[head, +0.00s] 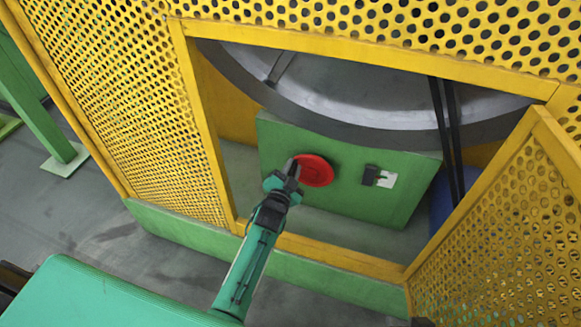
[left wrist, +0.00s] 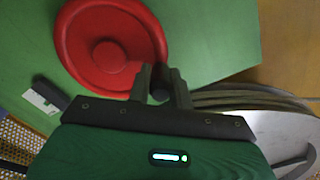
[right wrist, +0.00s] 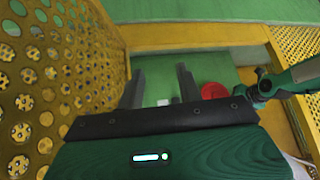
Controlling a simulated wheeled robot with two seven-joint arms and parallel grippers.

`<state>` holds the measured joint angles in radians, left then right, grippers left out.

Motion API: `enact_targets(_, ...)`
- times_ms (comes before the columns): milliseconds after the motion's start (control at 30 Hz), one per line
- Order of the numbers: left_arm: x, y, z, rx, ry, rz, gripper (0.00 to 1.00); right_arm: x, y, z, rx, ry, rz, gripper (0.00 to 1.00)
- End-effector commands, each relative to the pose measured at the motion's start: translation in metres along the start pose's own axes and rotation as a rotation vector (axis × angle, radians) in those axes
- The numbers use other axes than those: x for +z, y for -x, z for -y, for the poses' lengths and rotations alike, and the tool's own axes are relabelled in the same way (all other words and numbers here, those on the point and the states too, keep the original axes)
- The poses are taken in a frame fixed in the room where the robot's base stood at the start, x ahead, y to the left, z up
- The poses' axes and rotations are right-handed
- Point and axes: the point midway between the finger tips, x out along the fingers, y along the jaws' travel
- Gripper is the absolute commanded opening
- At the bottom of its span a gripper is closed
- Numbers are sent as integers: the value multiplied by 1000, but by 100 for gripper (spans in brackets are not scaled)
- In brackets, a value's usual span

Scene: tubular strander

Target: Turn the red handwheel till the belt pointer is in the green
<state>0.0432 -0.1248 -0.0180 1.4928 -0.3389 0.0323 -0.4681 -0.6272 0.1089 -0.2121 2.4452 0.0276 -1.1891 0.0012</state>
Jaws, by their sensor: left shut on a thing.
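The red handwheel (head: 314,170) is on the front of a green box (head: 345,205) inside the yellow guard opening. It also shows large in the left wrist view (left wrist: 105,50). My left gripper (head: 285,172) is at the wheel's left edge, shut on the wheel's dark handle (left wrist: 160,90). A dark pointer (head: 370,175) with a white plate (head: 386,179) sits right of the wheel; I cannot make out a green zone or the reading. My right gripper (right wrist: 160,72) is open and empty, with the wheel further off beyond it.
A yellow perforated guard (head: 135,90) frames the opening, with an angled perforated panel (head: 510,230) at the right. A large grey metal ring (head: 350,120) is above the green box. Dark belts (head: 447,130) run down on the right. Grey floor lies at the left.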

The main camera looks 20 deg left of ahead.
Motion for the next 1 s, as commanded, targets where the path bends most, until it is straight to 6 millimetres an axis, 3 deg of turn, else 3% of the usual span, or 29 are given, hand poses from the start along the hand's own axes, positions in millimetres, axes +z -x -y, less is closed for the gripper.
enact_targets(333, -11, 0, 0, -1, -152, -1, 0, 11, 18, -16, 41, -15, 131, 36)
enact_targets(933, -13, -1, -1, -2, -190, -2, 0, 14, 22, -19, 50, -19, 160, 36)
enact_targets(967, -13, -1, -1, -2, -189, -2, 25, 14, 22, -19, 50, -19, 160, 36)
enact_targets(1000, -13, 0, -1, -2, -189, -2, 32, 14, 22, -19, 50, -19, 160, 36)
